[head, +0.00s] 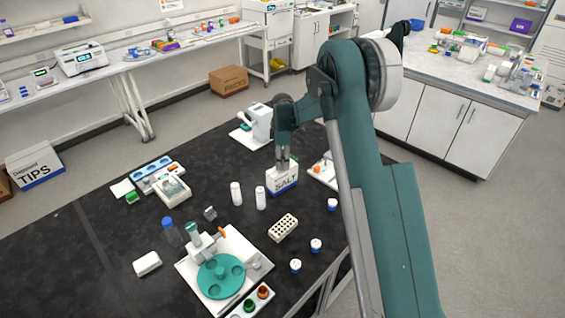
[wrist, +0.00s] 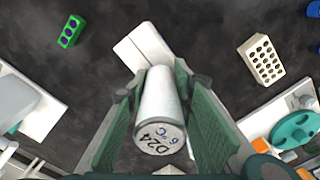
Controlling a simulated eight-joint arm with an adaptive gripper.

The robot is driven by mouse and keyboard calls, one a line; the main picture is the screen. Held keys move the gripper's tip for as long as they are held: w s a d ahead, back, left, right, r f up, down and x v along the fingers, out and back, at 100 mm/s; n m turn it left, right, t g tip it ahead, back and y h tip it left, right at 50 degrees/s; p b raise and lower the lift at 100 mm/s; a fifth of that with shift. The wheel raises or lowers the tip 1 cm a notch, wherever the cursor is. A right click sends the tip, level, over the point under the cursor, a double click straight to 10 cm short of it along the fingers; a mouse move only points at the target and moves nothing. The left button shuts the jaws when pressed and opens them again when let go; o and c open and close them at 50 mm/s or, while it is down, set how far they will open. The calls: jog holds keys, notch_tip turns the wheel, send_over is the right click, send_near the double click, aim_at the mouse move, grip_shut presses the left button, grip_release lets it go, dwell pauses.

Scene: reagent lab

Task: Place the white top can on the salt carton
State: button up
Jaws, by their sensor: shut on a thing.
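My gripper (head: 283,164) is shut on the white top can, a pale cylinder whose end reads "D24 6 °C", seen between the fingers (wrist: 160,120) in the wrist view. The can (wrist: 158,98) is mostly hidden by the fingers in the head view. The white and blue salt carton (head: 283,183) stands on the black bench right under my gripper. In the wrist view the carton's white top (wrist: 140,48) shows just beyond the can and is partly covered by it. I cannot tell whether can and carton touch.
Two white bottles (head: 248,195) stand left of the carton. A tube rack (head: 283,228) and several small blue-and-white jars (head: 316,245) are nearer. A white device (head: 257,124) stands behind. A teal turntable (head: 221,276) is at the front.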

jog(key=shift+f, duration=0.2)
jog(key=o, duration=0.9)
jog(key=shift+o, duration=0.2)
jog(key=shift+r, duration=0.1)
notch_tip(320, 180, up, 12)
jog(key=shift+b, duration=0.45)
dwell(0.5)
